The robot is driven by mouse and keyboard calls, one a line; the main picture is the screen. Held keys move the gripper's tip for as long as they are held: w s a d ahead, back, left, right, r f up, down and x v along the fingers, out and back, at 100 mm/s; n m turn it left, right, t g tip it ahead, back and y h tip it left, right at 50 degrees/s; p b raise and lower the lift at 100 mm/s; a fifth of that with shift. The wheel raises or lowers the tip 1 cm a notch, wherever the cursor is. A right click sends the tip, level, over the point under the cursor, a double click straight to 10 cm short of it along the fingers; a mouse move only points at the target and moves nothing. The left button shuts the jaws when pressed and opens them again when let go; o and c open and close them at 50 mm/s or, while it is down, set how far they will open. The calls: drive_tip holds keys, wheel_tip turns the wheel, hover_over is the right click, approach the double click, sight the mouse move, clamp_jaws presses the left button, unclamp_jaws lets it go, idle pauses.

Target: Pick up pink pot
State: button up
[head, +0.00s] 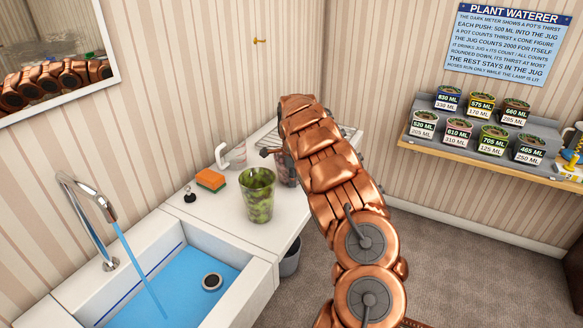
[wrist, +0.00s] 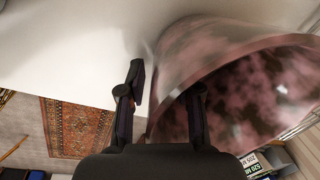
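The pink pot is a marbled pink and dark cup-like vessel. In the head view the pink pot (head: 286,171) stands on the white counter, mostly hidden behind my arm. In the wrist view the pink pot (wrist: 185,60) fills the upper right, its rim and dark inside facing the camera. My gripper (wrist: 163,95) is at the rim with its fingers apart. The left finger is outside the wall. The right finger overlaps the rim and seems to be on the inner side. Some of the wall shows between them; I cannot tell whether either finger touches it.
A green marbled pot (head: 257,195) stands close by on the counter (head: 215,222). The sink (head: 160,300) has running water. Several labelled tins stand on the right shelf (head: 470,142).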

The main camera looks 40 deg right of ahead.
drive_tip(key=shift+f, duration=0.25)
clamp_jaws()
idle(0.5)
